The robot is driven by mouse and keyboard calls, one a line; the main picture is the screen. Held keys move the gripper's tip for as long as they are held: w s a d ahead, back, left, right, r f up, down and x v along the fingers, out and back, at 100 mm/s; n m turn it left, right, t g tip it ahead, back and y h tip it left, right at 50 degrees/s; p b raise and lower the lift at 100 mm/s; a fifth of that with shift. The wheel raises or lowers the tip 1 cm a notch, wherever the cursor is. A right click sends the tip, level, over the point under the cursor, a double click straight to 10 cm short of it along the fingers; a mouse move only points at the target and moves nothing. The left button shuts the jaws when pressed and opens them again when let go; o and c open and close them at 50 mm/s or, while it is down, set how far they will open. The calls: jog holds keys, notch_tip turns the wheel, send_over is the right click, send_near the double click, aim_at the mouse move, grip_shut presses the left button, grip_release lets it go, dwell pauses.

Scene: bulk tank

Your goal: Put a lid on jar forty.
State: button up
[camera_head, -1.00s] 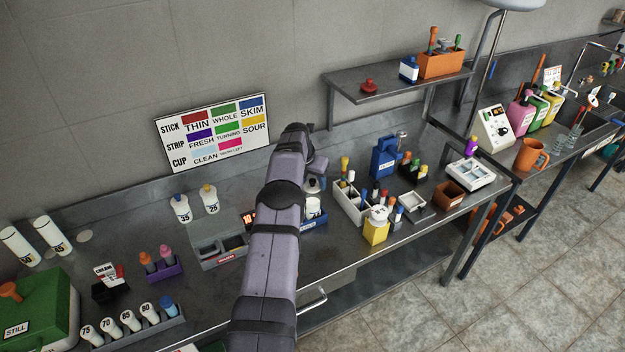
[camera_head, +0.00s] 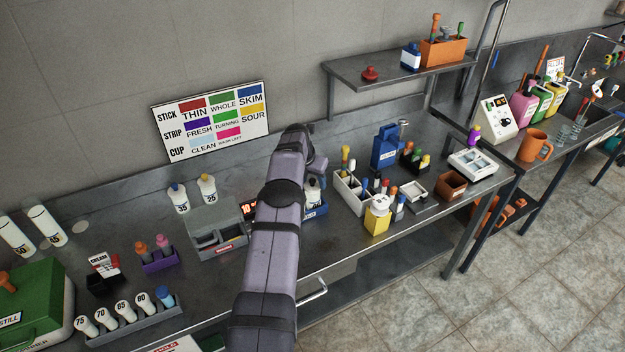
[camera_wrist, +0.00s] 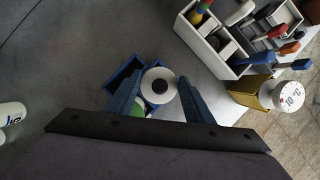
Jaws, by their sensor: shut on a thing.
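In the wrist view, my gripper (camera_wrist: 155,95) has its two blue fingers on either side of a round white lid (camera_wrist: 158,77) with a dark centre, and is shut on it. The lid is over a blue tray (camera_wrist: 121,74); a green round thing (camera_wrist: 138,109) shows beside it, partly covered by a finger. In the head view, my arm hides most of the gripper. A white jar (camera_head: 313,198) with a dark top stands in the blue tray (camera_head: 318,211), just right of my arm. Its number is not readable, and I cannot tell whether the lid is seated.
A white divided box (camera_head: 350,195) and a yellow pot (camera_head: 377,218) stand close on the right. A grey box (camera_head: 218,230) is left of my arm. Numbered white bottles stand in a rack (camera_head: 135,328) at lower left. Bare bench lies in front of the grey box.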

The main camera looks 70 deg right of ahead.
dwell(0.3)
jog(key=o, duration=1.1)
jog(key=shift+b+v, duration=1.8)
jog(key=shift+v, duration=1.85)
jog(key=shift+f, duration=0.1)
